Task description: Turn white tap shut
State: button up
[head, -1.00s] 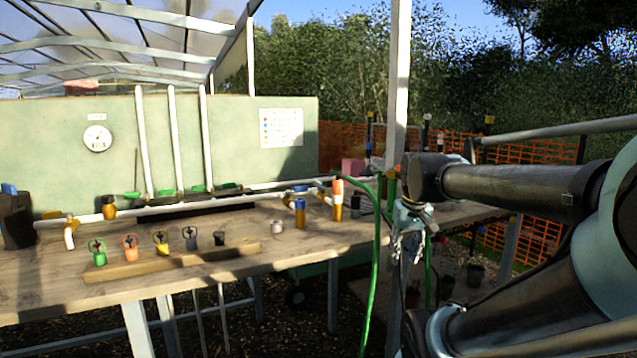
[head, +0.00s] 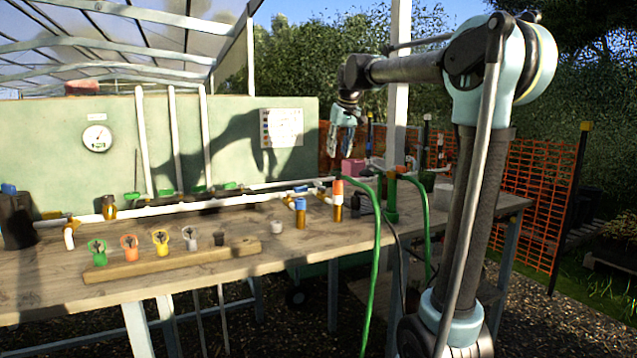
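A horizontal white pipe (head: 160,209) runs along the back of the wooden bench and carries several small brass taps. At its left end a brass fitting has a white downward part (head: 69,238); I cannot tell whether this is the white tap or which way any white handle is turned. A brass fitting with a blue end (head: 300,210) and an upright brass piece with an orange and white top (head: 338,198) stand at the right. My gripper (head: 341,152) hangs fingers-down in the air above the bench's right part, apart from everything; its finger gap is too small to judge.
A wooden strip (head: 170,262) at the bench front holds several coloured ring-topped pieces. A small pale cup (head: 277,227) stands beside it. A green hose (head: 376,260) hangs over the front edge. A white post (head: 398,110) rises behind my arm. The bench's front left is clear.

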aim_at(319, 185)
jog(key=w+a+r, duration=0.2)
jog(key=w+a, duration=0.2)
jog(key=a, duration=0.1)
jog(key=shift+n, duration=0.3)
jog(key=x, duration=1.7)
jog(key=shift+w+a, duration=0.1)
jog(key=shift+w, duration=0.15)
grip_shut()
